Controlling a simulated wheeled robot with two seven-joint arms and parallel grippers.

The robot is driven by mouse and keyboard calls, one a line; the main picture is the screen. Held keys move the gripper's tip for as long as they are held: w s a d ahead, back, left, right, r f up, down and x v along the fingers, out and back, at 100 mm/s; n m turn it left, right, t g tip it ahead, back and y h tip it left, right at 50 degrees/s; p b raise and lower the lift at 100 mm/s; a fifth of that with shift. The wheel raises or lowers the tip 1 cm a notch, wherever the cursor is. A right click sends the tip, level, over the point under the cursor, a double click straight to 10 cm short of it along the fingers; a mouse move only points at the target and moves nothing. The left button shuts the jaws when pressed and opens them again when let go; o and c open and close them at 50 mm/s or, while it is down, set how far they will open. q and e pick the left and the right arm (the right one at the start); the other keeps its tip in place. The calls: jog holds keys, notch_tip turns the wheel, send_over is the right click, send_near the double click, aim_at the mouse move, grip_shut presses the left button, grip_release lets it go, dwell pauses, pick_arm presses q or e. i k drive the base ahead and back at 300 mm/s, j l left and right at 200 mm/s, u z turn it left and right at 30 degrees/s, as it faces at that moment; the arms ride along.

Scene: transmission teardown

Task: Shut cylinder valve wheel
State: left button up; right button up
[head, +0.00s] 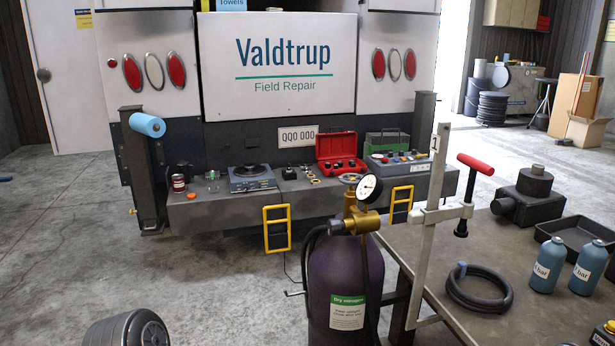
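A dark purple gas cylinder (342,275) with a green and white "Dry nitrogen" label stands upright in the lower middle of the head view. Its valve wheel (350,178) is a small round handwheel at the very top, above the brass valve body (355,221). A round white pressure gauge (369,189) sits just right of the wheel and partly crowds it. A black hose (308,258) runs down from the valve on the left. How far the wheel is turned cannot be told. Neither of my grippers shows.
A workbench (470,250) right of the cylinder holds a coiled hose (479,287), blue bottles (545,265) and a dark tray (570,233). A pale upright stand (427,230) rises close beside the cylinder. Behind is a truck bumper (225,207) with tools.

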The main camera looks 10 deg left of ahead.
aim_at(352, 181)
jog(key=i+j, duration=0.25)
jog(key=j, duration=0.15)
jog(key=i+j, duration=0.25)
jog(key=j+z, duration=0.1)
jog(key=z, duration=1.55)
